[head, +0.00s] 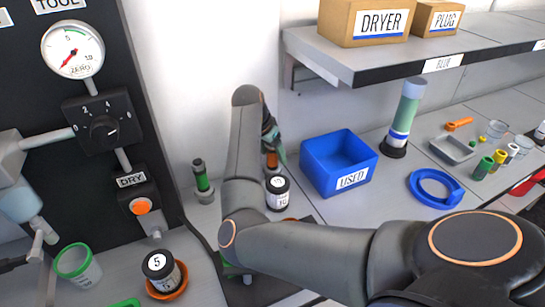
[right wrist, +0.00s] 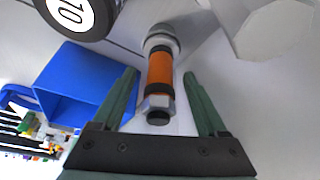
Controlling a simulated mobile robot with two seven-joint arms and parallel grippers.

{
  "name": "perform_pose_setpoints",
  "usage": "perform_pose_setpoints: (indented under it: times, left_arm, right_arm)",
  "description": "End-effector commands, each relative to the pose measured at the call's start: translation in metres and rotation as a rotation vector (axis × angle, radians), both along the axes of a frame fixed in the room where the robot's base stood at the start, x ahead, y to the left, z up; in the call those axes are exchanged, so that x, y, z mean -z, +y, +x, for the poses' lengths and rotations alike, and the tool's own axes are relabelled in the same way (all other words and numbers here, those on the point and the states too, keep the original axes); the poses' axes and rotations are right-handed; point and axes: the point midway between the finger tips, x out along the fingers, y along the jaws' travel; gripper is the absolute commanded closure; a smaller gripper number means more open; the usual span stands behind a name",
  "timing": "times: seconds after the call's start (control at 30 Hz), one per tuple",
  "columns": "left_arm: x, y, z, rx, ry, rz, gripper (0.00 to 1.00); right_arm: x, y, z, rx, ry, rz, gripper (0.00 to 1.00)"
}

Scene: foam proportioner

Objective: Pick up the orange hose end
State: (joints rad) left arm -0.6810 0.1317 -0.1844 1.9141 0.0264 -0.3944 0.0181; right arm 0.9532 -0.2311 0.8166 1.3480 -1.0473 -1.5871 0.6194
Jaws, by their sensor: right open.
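The orange hose end (right wrist: 160,75) shows in the right wrist view as an orange cylinder with dark bands, a round grey part at one end and a metal nut at the other. My right gripper (right wrist: 159,76) is open, with one green finger on each side of the hose end and visible gaps between. In the head view the orange hose end (head: 271,161) stands behind the bottle marked 10, partly hidden by my right gripper (head: 273,145). My left gripper is not in view.
The bottle marked 10 (head: 278,194) stands just in front of the hose end. The blue USED bin (head: 324,177) is close on the right. A green-banded fitting (head: 203,183) stands to the left. A shelf (head: 370,69) overhangs at upper right.

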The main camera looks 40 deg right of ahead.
Motion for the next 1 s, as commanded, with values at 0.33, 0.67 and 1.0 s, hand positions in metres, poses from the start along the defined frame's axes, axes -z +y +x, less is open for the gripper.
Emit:
perform_pose_setpoints:
  times: [0.33,0.67,1.0]
  left_arm:
    - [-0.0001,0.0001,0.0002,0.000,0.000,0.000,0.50]
    - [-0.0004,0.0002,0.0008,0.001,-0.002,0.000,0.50]
    - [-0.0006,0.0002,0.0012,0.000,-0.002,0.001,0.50]
  right_arm:
    - [0.0077,-0.0035,0.0004,0.001,-0.002,-0.001,0.27]
    - [0.0074,-0.0032,0.0003,0.001,-0.001,0.000,0.64]
    - [0.0074,-0.0030,0.0004,0.001,-0.001,0.000,1.00]
